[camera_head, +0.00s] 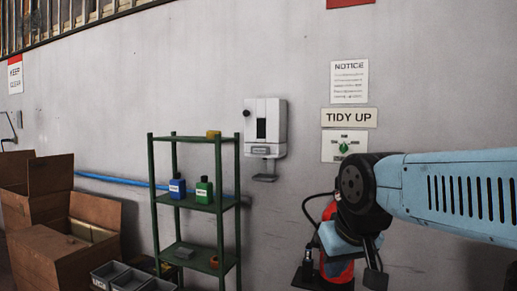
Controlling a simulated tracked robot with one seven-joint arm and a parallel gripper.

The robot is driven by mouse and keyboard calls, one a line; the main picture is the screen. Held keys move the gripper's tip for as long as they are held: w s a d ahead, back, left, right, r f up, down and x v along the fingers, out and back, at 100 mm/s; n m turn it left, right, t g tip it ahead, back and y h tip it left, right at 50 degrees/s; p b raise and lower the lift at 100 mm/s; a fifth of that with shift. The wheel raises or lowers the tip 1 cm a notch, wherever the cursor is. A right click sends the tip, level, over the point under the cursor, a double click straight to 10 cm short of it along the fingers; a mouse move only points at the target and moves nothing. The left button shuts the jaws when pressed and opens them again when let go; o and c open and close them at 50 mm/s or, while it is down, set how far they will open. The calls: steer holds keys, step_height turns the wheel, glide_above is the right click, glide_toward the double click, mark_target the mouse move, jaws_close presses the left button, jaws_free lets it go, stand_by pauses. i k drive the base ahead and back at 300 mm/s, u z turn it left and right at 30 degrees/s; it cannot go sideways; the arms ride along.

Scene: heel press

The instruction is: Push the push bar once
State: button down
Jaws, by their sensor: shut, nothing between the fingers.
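A white dispenser (277,125) with a dark window hangs on the grey wall near the middle of the view. Its push bar appears to be the pale bar (264,150) across its lower front. A small grey plate (265,178) sits below it on a stem. My gripper (373,268) is at the lower right, hanging below my blue arm, to the right of and lower than the dispenser. It is shut and empty, apart from the push bar; its far side is hard to make out.
A red fire extinguisher (340,272) is behind my wrist. Cardboard boxes (70,250) and grey bins (130,279) fill the lower left. Signs hang above my arm.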

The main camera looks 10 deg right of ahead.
mark_target(258, 150)
steer(key=z, duration=0.05)
steer(key=i, duration=0.9)
steer(key=u, duration=0.1)
